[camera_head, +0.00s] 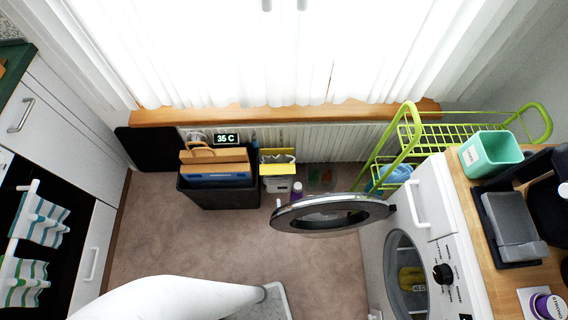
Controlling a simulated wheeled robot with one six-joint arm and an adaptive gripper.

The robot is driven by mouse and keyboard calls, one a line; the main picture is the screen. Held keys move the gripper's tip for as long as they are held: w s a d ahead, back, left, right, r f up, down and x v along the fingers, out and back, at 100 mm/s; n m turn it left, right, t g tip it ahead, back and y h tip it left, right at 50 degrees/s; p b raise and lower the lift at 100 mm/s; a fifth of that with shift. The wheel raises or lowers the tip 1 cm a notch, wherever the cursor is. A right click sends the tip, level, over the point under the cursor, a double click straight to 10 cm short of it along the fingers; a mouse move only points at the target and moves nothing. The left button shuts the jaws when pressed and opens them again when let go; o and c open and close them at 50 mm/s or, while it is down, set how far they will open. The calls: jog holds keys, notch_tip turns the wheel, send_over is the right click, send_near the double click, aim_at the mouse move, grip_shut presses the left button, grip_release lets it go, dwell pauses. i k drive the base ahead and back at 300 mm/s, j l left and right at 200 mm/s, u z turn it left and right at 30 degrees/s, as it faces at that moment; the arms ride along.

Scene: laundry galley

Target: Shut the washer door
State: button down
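The washer (385,248) stands at the right with its front facing left into the aisle. Its round door (333,214) is open and swung out to the left, with a dark rim and a glass middle. The door's hinge side is near the far end of the washer front. The round drum opening (405,268) is uncovered, and something yellow with a label shows inside it. A white link of my arm reaches in from the bottom edge. My gripper does not show in this view.
A green wire cart (405,140) stands behind the washer. A dark bin (218,192) with boxes and a small white bin (278,172) stand under the window. A purple-capped bottle (297,190) is near the door. Drawers line the left. The floor (170,240) between is clear.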

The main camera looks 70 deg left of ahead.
aim_at(374, 208)
jog(key=u, duration=1.35)
jog(key=l+u, duration=0.1)
jog(key=u, duration=0.25)
jog(key=l+u, duration=0.1)
jog(key=u, duration=0.3)
jog(key=l+u, duration=0.1)
jog(key=u, duration=0.25)
jog(key=l, duration=0.35)
